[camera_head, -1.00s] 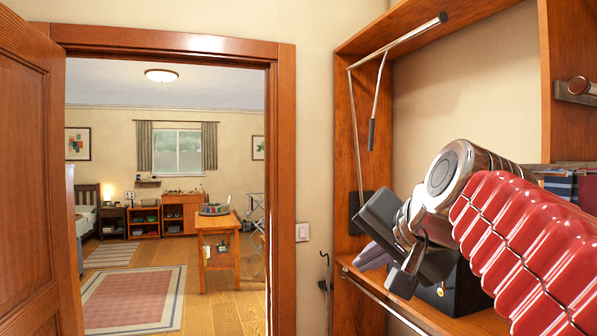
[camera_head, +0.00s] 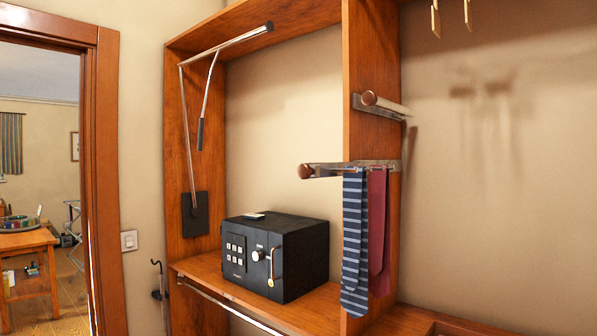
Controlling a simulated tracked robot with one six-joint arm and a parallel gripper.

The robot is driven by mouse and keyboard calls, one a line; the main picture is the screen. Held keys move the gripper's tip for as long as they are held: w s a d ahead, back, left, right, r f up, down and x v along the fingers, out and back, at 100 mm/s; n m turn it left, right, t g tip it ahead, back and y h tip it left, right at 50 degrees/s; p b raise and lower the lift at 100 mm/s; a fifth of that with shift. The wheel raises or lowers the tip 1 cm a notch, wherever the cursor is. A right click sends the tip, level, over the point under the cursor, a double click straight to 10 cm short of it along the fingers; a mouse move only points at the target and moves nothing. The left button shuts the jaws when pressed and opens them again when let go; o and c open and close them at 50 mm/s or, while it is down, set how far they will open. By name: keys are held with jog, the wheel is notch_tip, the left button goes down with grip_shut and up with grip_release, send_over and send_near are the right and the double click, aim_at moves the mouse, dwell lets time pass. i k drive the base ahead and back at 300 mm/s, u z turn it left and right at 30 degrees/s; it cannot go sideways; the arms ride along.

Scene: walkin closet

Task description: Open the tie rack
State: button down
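The tie rack (camera_head: 340,169) is a metal rail with a round brown knob (camera_head: 305,171) at its front end. It is mounted on the side of the wooden upright panel (camera_head: 370,50), right of centre in the head view. A striped blue tie (camera_head: 354,240) and a dark red tie (camera_head: 377,225) hang from it. My gripper and arm are out of view.
A black safe (camera_head: 277,255) stands on the wooden shelf (camera_head: 205,266) left of the ties. A metal pull-down rod (camera_head: 230,42) hangs at the upper left of that bay. A door frame (camera_head: 103,180) opens onto a room at the far left.

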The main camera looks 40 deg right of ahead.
aim_at(316, 170)
jog(key=z, duration=0.05)
jog(key=k, duration=0.5)
jog(key=u, duration=1.05)
jog(key=i, duration=0.65)
jog(key=z, duration=0.05)
